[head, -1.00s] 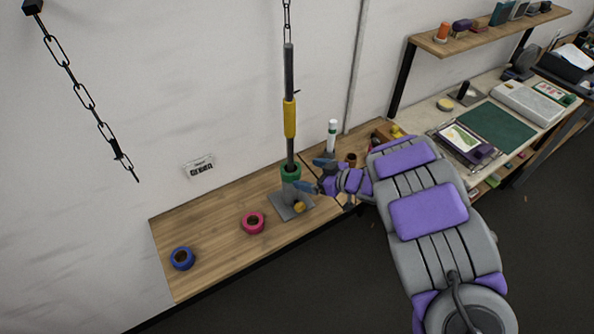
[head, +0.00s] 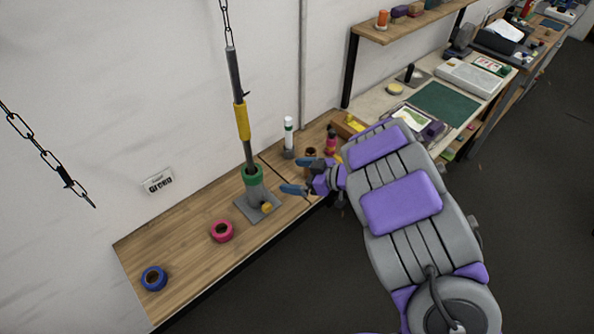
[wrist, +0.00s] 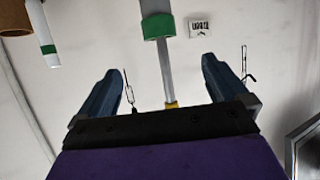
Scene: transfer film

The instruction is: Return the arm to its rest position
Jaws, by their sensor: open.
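My arm reaches up from the lower right in the head view, bent over the bench's front edge. My gripper (head: 297,177) is open and empty, its two blue-grey fingers spread apart and pointing left towards the stand. A green tape ring (head: 253,176) sits around the post of the grey stand (head: 254,193), apart from the fingertips. In the wrist view, which looks upside down, my gripper (wrist: 163,82) shows both fingers with nothing held between them. The green ring (wrist: 158,26) is beyond them near the top.
A pink ring (head: 222,231) and a blue ring (head: 154,278) lie on the wooden bench (head: 185,252). A white tube (head: 288,132) stands behind my gripper. A pole with a yellow sleeve (head: 242,121) rises above the stand to a chain. Floor right of my arm is clear.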

